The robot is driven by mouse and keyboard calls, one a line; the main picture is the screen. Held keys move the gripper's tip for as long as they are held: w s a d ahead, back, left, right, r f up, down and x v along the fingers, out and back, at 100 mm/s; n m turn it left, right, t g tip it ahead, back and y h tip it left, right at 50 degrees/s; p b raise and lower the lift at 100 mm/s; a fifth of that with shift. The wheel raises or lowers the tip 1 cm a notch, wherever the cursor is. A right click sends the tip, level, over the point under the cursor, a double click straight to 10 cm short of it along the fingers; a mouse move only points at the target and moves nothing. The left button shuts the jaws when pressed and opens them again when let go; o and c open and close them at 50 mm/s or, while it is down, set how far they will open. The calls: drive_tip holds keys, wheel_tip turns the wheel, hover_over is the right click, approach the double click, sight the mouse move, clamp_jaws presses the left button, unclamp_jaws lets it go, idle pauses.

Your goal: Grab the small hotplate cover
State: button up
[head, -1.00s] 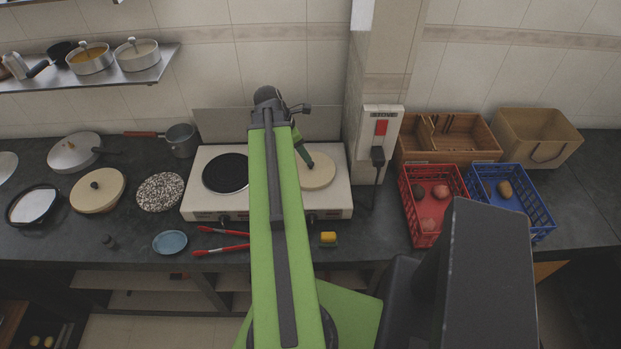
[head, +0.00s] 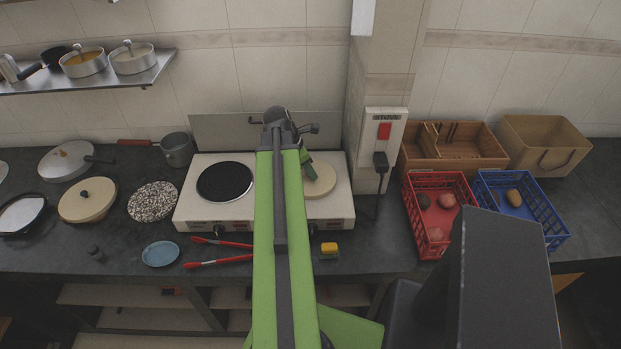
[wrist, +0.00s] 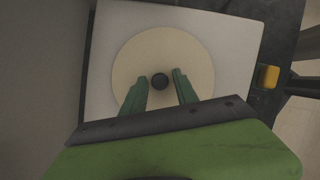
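The small hotplate cover (head: 322,180) is a round cream disc on the right side of the white hotplate (head: 338,207). My arm hides part of it in the head view. In the wrist view the cover (wrist: 160,48) shows almost whole, with a black round knob (wrist: 160,82) at its middle. My gripper (wrist: 159,80) is open, with one green finger on each side of the knob and a gap to each. The fingers are empty. In the head view my gripper (head: 306,163) is over the cover, mostly hidden behind my arm; its height above the cover is unclear.
The left black burner (head: 224,181) is bare. A wall post with a switch panel (head: 384,135) stands right of the hotplate. Red tongs (head: 222,262), a yellow sponge (head: 329,248) and a blue dish (head: 160,254) lie in front. Pans stand left, crates right.

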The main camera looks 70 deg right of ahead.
clamp_jaws()
